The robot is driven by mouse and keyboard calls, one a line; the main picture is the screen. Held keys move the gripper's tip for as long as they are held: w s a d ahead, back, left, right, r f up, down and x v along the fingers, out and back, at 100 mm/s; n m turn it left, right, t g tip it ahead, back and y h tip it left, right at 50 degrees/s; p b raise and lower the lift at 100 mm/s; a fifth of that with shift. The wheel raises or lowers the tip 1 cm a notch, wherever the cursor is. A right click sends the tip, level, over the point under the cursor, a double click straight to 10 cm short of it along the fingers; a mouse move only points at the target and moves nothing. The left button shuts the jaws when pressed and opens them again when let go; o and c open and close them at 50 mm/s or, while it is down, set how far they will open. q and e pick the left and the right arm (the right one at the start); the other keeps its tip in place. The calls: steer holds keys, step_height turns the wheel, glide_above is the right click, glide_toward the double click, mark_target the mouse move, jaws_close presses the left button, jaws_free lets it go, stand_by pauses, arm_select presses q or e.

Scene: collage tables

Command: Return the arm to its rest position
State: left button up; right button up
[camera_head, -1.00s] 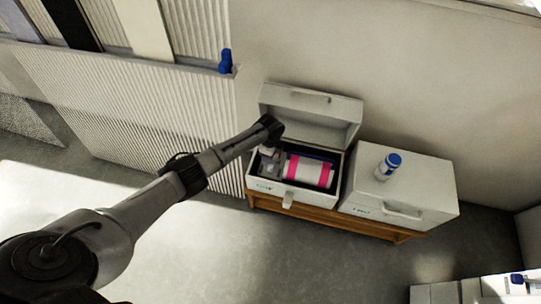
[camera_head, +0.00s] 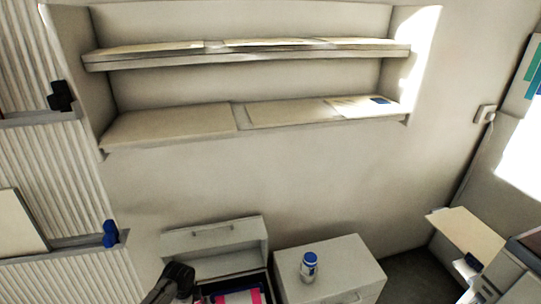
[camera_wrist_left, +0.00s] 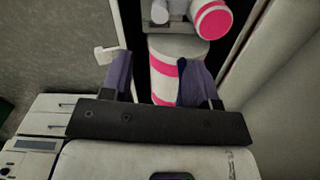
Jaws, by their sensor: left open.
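My left arm (camera_head: 178,277) shows at the bottom of the head view, at the left side of an open white case (camera_head: 216,237). Its gripper is below the picture edge there. In the left wrist view the left gripper (camera_wrist_left: 158,85) is open, with two purple fingers spread apart. A white roll with pink bands (camera_wrist_left: 164,82) shows between and beyond the fingers; contact cannot be told. In the head view, pink and white (camera_head: 240,297) shows inside the case. My right gripper is not in view.
A closed white case (camera_head: 345,262) stands right of the open one, with a blue-capped bottle (camera_head: 309,266) on top. Wall shelves (camera_head: 245,54) are above. A blue object (camera_head: 110,233) sits on a ledge at left. The wall between shelves and cases is clear.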

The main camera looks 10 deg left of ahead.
arm_select(q)
steer(key=w+d+r+n+t+y, duration=0.1)
steer(key=w+d+r+n+t, duration=0.25)
steer(key=r, duration=0.55)
steer(key=w+d+r+n+t+y, duration=0.1)
steer(key=w+d+r+n+t, duration=0.1)
steer(key=d+r+n, duration=0.45)
steer(key=s+d+r+t+h+p, duration=0.1)
steer(key=s+r+t+p, duration=0.15)
steer(key=r, duration=0.35)
steer(key=s+d+r+t+p, duration=0.1)
steer(key=s+d+r, duration=0.1)
steer(key=s+r, duration=0.3)
steer(key=s+r+n+p, duration=0.1)
steer(key=s+r+p, duration=0.2)
steer(key=s, duration=0.4)
steer(key=s+r+n+p, duration=0.1)
steer(key=s+r+p, duration=0.25)
steer(key=s, duration=0.45)
steer(key=s+d+f+g+h+p, duration=0.1)
steer(key=s+f+g+p, duration=0.25)
steer(key=s, duration=0.65)
steer(key=s+f+g+p, duration=0.2)
steer(key=s+f+p, duration=0.15)
steer(key=s, duration=0.55)
step_height(320, 180, up, 38)
steer(key=p, duration=3.8)
steer(key=shift+w+r+n, duration=0.15)
steer(key=shift+w+n, duration=0.1)
steer(key=shift+n, duration=0.15)
